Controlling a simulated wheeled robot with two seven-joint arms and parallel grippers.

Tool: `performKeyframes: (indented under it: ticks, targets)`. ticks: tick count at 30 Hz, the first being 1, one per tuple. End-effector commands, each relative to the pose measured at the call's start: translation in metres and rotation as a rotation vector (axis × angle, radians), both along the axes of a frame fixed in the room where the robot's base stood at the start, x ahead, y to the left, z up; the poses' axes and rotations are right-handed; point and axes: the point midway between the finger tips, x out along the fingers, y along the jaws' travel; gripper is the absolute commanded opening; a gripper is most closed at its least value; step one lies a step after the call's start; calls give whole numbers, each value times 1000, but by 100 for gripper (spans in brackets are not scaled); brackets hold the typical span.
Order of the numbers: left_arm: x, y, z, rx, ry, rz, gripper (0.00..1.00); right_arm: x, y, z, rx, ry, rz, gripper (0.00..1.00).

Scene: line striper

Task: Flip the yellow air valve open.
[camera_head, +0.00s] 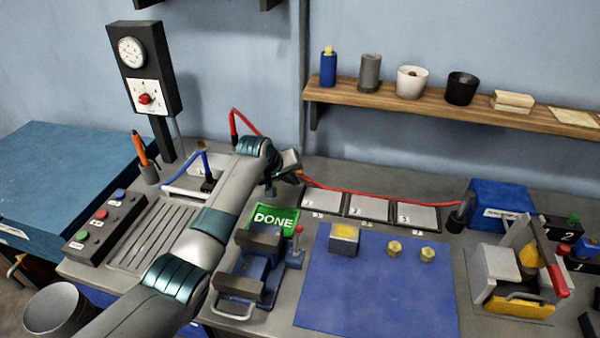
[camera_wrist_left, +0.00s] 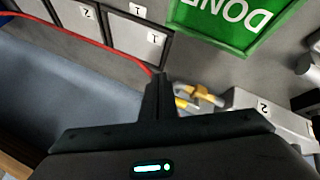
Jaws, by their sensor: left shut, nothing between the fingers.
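In the left wrist view, the yellow valve (camera_wrist_left: 203,95) shows just right of my fingers, partly hidden by the hand, beside a pale grey box marked 2 (camera_wrist_left: 270,107). My left gripper (camera_head: 271,188) hangs downward close to the valve. In the wrist view its fingers (camera_wrist_left: 160,78) are shut together and empty. I cannot tell whether they touch the valve. My right gripper is out of view.
The red hose (camera_head: 390,198) runs behind the numbered tiles (camera_head: 370,207) to a blue box (camera_head: 498,200). A blue mat (camera_head: 375,290) holds small parts. A gauge post (camera_head: 145,75) stands at the back left.

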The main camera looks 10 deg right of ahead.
Motion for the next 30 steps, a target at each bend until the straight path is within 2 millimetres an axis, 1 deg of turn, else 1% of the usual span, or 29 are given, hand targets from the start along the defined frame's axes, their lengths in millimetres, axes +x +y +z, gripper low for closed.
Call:
performKeyframes:
  ticks: [8, 15, 21, 25, 30]
  targets:
    - [-13, -4, 16, -1, -2, 0, 0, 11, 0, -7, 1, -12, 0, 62]
    - [-33, -10, 43, -1, -2, -1, 0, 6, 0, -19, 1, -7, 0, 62]
    - [-46, -14, 62, -1, -2, 0, 0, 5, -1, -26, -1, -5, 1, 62]
    - [-50, -15, 69, -1, 0, 1, 0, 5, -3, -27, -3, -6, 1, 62]
    - [-52, -15, 71, 1, 2, 2, 0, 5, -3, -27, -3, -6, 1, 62]
